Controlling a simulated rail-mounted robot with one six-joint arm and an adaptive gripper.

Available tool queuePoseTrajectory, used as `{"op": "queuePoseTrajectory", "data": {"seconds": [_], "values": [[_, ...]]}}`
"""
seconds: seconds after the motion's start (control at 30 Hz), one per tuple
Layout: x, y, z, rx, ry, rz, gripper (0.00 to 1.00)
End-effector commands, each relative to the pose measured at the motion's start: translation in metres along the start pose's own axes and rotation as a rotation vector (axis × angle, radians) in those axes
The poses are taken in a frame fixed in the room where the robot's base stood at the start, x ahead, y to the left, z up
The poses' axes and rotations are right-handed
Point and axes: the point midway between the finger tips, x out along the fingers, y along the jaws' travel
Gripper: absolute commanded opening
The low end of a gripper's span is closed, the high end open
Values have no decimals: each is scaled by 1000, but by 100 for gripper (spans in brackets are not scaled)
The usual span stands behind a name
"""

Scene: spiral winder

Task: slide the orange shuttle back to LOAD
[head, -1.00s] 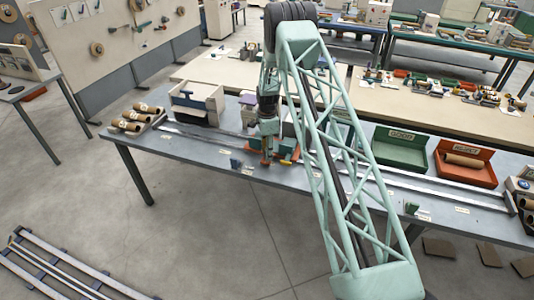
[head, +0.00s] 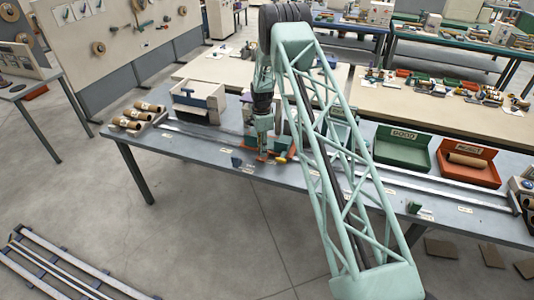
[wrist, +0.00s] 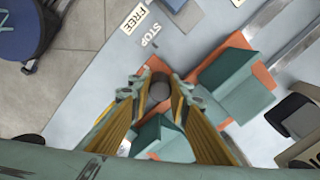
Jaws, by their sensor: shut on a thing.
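The orange shuttle (wrist: 262,78) lies under my gripper in the wrist view, a flat orange plate carrying teal angled blocks. Its orange edge also shows in the head view (head: 284,158), on the rail near the middle of the bench. My gripper (wrist: 158,88) points down over the shuttle, its two fingers shut on a dark round knob (wrist: 159,91) at the shuttle. In the head view my gripper (head: 263,154) is at the bench's front side. My fingers hide part of the shuttle. I cannot read a LOAD mark in these frames.
STOP (wrist: 147,34) and FREE (wrist: 135,18) labels are on the bench by the shuttle. A long metal rail (head: 195,132) runs along the bench.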

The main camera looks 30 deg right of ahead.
Motion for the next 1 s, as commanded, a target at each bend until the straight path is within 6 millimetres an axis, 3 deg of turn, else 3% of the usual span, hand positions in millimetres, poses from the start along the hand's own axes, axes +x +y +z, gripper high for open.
{"op": "queuePoseTrajectory", "data": {"seconds": [0.2, 0.5, 0.53, 0.67, 1.0], "values": [[1, -10, 14, -1, 0, -1, 0], [0, -10, 14, 0, 0, 1, 0], [0, -10, 14, 0, 0, 1, 19], [0, -10, 14, 0, 0, 1, 30], [-1, -10, 14, 0, 0, 0, 31]]}}
